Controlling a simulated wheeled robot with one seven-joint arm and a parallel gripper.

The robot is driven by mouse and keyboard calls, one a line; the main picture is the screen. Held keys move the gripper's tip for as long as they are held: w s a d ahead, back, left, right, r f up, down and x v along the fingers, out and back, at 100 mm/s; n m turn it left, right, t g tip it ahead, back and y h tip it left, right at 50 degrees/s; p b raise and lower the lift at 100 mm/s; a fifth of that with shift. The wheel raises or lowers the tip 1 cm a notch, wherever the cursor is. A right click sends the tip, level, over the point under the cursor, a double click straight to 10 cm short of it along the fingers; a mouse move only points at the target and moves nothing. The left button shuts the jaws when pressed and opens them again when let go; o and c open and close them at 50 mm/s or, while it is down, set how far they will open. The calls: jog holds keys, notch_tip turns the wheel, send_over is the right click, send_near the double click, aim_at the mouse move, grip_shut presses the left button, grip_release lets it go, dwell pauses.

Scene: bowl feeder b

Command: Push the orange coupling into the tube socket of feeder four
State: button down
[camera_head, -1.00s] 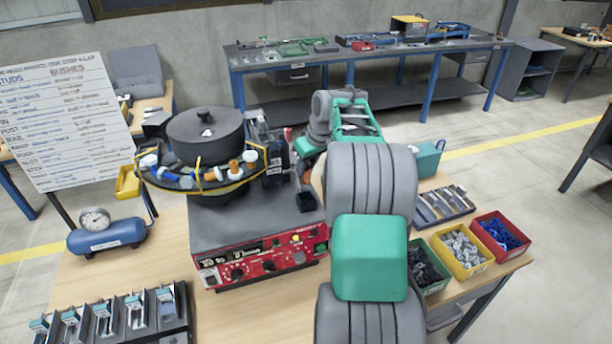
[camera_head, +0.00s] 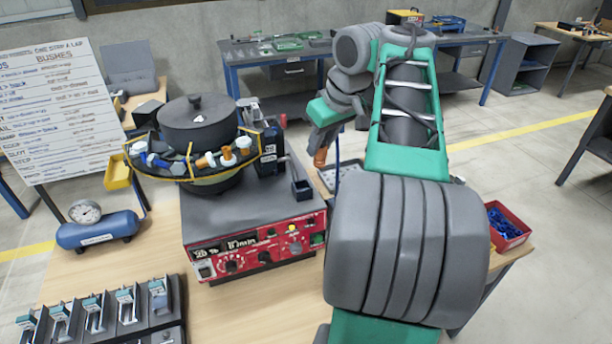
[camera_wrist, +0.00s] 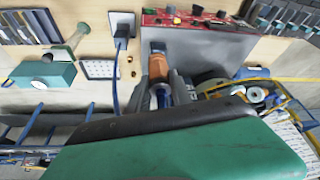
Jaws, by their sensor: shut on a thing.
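The orange coupling (camera_head: 320,158) shows as a small orange piece below my gripper (camera_head: 322,147), which is shut on it in the air right of the feeder's base. Feeder four (camera_head: 198,125) has a dark lidded bowl on a grey box with a red front panel (camera_head: 255,247). Its tube socket cannot be made out. A blue tube (camera_head: 337,160) rises near my gripper.
A dark chute cup (camera_head: 302,188) juts from the feeder's right side. A blue air tank with gauge (camera_head: 100,230) stands at left, clamp fixtures (camera_head: 95,312) at front left. A red bin (camera_head: 508,228) is at right. Bare tabletop lies before the feeder.

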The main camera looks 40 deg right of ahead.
jog(key=s+a+f, duration=0.1)
jog(key=s+a, duration=0.4)
jog(key=a, duration=0.1)
jog(key=w+d+f, duration=0.2)
jog(key=w+f, duration=0.1)
jog(key=w, duration=0.1)
jog(key=w+d+f+p, duration=0.1)
jog(key=w+d+f, duration=0.1)
jog(key=w+f, duration=0.1)
jog(key=w+d+f, duration=0.2)
jog(key=w+f, duration=0.1)
jog(key=w, duration=0.2)
jog(key=shift+w+f+p, duration=0.25)
jog(key=shift+f+p, duration=0.1)
jog(key=shift+p, duration=0.05)
notch_tip(320, 180, down, 3)
jog(key=shift+w+d+r+p, duration=0.1)
jog(key=shift+w+r+p, duration=0.05)
jog(key=shift+p, duration=0.5)
jog(key=shift+f, duration=0.5)
jog(key=c, duration=1.6)
grip_release()
jog(key=shift+f+b, duration=0.1)
jog(key=shift+b, duration=0.2)
jog(key=o, duration=0.4)
jog(key=shift+o, duration=0.2)
